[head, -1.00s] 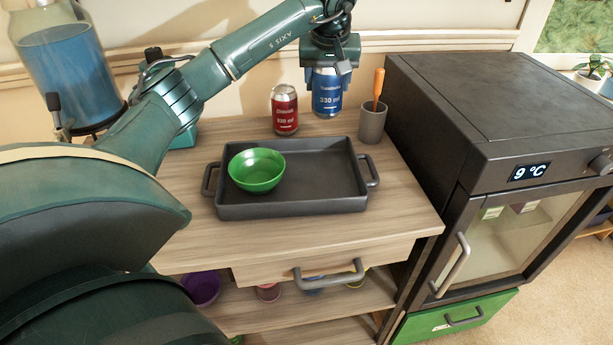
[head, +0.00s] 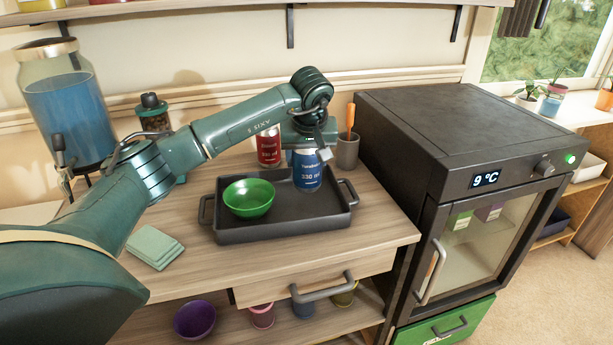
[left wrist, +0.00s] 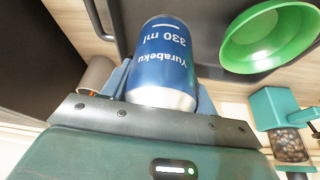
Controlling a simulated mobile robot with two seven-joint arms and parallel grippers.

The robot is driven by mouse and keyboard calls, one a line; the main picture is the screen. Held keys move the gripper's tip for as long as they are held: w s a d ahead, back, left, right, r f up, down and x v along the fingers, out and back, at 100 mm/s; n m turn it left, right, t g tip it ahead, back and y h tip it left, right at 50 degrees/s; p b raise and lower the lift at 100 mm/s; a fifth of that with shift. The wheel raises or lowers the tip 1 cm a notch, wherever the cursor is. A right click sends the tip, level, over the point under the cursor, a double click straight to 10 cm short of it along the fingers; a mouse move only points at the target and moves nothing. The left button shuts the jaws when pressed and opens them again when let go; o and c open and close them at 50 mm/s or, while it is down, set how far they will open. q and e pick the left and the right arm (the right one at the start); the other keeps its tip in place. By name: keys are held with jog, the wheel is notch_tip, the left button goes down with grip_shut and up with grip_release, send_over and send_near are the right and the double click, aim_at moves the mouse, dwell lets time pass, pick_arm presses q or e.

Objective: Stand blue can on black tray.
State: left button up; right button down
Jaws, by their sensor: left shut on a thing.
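The blue can (head: 307,172) is upright in my left gripper (head: 308,148), which is shut on it. In the head view the can is over the right part of the black tray (head: 280,232); whether its base touches the tray floor I cannot tell. In the left wrist view the blue can (left wrist: 162,62) fills the middle, between the fingers of the left gripper (left wrist: 160,92). The tray (left wrist: 190,12) shows behind it there. A green bowl (head: 248,197) sits in the left part of the tray, beside the can. My right gripper is not in view.
A red can (head: 269,146) stands behind the tray, and a grey cup with an orange-handled tool (head: 346,152) stands at its back right. A dark fridge (head: 450,130) stands close on the right. Green coasters (head: 154,247) lie at the left of the wooden top.

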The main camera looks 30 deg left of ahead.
aim_at(307, 171)
pick_arm(q)
jog(key=shift+f, duration=1.95)
jog(key=o, duration=1.2)
jog(key=shift+f, duration=0.15)
